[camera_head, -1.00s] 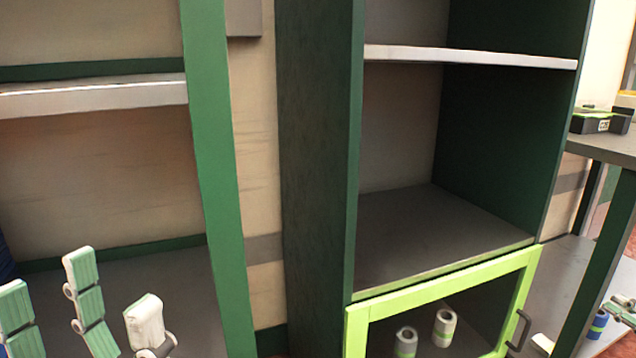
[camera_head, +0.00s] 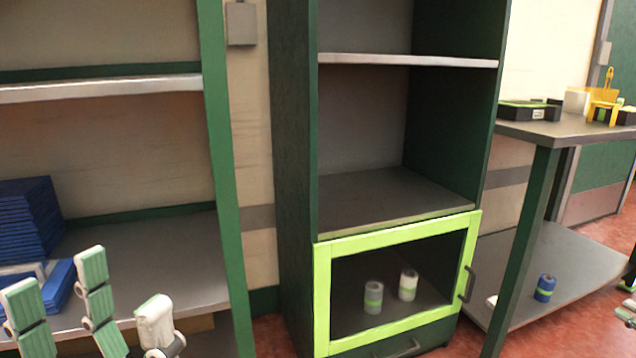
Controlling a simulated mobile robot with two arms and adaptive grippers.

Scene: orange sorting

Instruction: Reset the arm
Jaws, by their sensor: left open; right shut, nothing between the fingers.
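My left gripper (camera_head: 56,272) is at the lower left. Its green-padded fingers point up and stand apart, with nothing between them. It is in front of the left shelving. Part of my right gripper (camera_head: 628,308) shows at the right edge, low down; it is shut and holds nothing that I can see. Most of my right arm is out of view.
Blue stacked trays (camera_head: 25,225) lie on the left shelf (camera_head: 150,260). A dark green cabinet (camera_head: 292,180) has a lime-framed door (camera_head: 323,300), with two white-and-green cylinders (camera_head: 373,297) behind it. A table (camera_head: 575,130) at right bears boxes. A blue cylinder (camera_head: 545,287) stands on its lower shelf.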

